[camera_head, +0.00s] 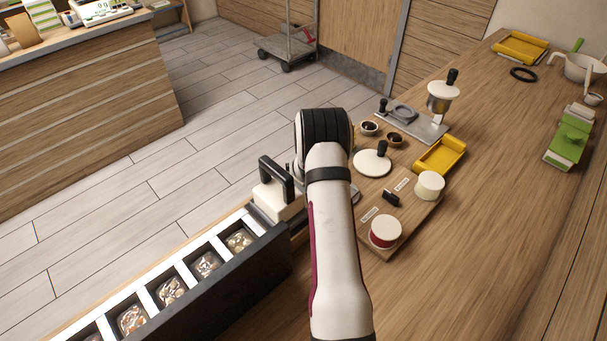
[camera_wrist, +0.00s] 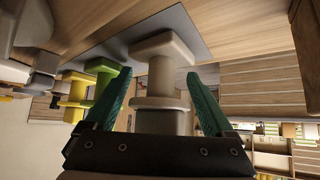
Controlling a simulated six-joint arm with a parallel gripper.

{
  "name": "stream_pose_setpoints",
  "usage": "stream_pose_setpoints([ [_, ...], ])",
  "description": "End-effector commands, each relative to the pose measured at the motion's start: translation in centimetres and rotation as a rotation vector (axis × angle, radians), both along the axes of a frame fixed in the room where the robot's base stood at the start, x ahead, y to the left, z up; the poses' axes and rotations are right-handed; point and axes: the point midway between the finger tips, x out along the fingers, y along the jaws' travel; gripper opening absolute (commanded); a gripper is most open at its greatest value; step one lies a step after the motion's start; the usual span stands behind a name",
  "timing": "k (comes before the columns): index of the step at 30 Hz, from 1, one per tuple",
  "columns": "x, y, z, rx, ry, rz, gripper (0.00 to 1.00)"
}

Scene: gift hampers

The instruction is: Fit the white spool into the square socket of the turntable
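In the wrist view, a cream-white spool (camera_wrist: 162,48) with wide flanges and a narrower neck stands between the two green fingers of my gripper (camera_wrist: 160,74). The fingers are spread on either side of it, with gaps showing beside its neck. The spool appears to rest on a grey surface (camera_wrist: 205,22); the view looks upside down. In the head view my arm hides the gripper and the spool. I cannot pick out the turntable or its square socket with certainty in either view.
A green spool (camera_wrist: 100,68) and a yellow spool (camera_wrist: 75,88) stand beside the white one. In the head view, a white disc with a black knob (camera_head: 370,164), a yellow tray (camera_head: 440,156) and a wooden board (camera_head: 408,215) lie right of my arm.

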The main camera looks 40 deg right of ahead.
Motion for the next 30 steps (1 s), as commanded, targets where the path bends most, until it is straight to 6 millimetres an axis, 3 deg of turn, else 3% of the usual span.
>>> stream_pose_setpoints([
  [2,0.0,0.0,0.0,0.0,0.0,0.0,0.71],
  [12,0.0,0.0,0.0,0.0,0.0,0.0,0.1],
  [19,0.0,0.0,0.1,0.0,0.0,0.0,0.09],
  [23,0.0,0.0,1.2,0.0,-0.001,-0.001,0.09],
  [26,0.1,0.0,3.3,-0.003,-0.003,0.001,0.09],
  [30,0.1,-0.1,7.5,-0.004,-0.004,0.001,0.09],
])
